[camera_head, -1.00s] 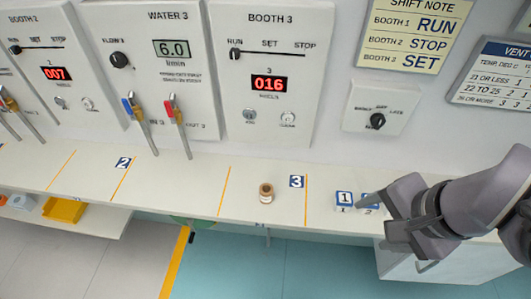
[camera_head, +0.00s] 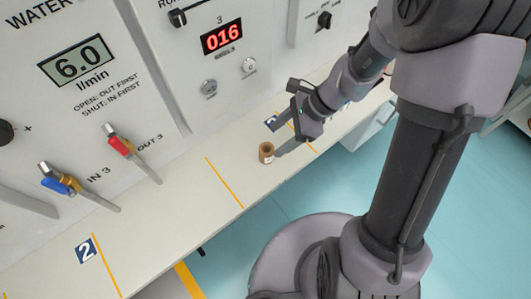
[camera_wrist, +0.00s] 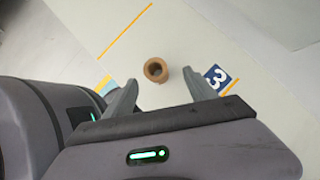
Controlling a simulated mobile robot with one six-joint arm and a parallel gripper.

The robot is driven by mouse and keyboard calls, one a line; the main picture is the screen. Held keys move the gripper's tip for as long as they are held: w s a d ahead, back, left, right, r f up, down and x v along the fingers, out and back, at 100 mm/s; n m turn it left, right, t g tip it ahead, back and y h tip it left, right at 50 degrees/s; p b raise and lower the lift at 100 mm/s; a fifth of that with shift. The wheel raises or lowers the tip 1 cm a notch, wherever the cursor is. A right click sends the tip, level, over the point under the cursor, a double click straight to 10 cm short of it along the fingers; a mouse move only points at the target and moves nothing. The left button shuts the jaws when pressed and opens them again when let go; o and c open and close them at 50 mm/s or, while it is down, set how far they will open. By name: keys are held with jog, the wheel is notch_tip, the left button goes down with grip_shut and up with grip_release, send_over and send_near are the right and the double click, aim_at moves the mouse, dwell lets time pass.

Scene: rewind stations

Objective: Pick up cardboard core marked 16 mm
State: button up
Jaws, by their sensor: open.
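The cardboard core (camera_head: 266,153) is a small brown hollow cylinder standing upright on the pale counter, in the bay by the number 3 label. A whitish patch shows on its side, but its marking is too small to read. In the wrist view the core (camera_wrist: 156,69) lies ahead of the fingertips, roughly midway between them, and appears apart from both. My gripper (camera_head: 277,139) is open and empty just beside the core, low over the counter. Its two fingers also show in the wrist view (camera_wrist: 160,84).
The counter (camera_head: 180,215) is clear around the core, with orange dividing lines. A wall panel behind carries a red 016 display (camera_head: 222,38). Blue and red valve levers (camera_head: 125,145) stick out at the left. The number 3 label (camera_wrist: 216,77) is flat beside the right finger.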

aim_at(267, 149)
jog(key=b+x, duration=0.1)
jog(key=x, duration=0.1)
jog(key=b+x, duration=0.1)
jog(key=x, duration=0.1)
jog(key=b+x, duration=0.1)
jog(key=x, duration=0.1)
jog(key=shift+s, duration=0.4)
jog(key=shift+a+f+b, duration=0.2)
jog(key=shift+f+b, duration=0.1)
jog(key=shift+r, duration=0.1)
jog(key=shift+c, duration=0.7)
grip_shut()
